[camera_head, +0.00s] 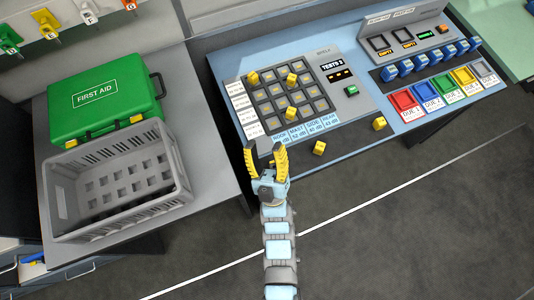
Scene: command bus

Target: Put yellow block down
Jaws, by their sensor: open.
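My gripper (265,160) is open, with its yellow fingers spread at the front edge of the blue console table (350,155). I see nothing between the fingers. One yellow block (319,148) lies on the table just right of my gripper, apart from it. Another yellow block (379,123) lies farther right, near the front edge.
A grey crate (117,180) and a green first aid case (104,96) stand on the left counter. Coloured trays (432,100) and a row of blue items (430,60) are at the right. A green button (351,90) is beside the grid. Floor in front is clear.

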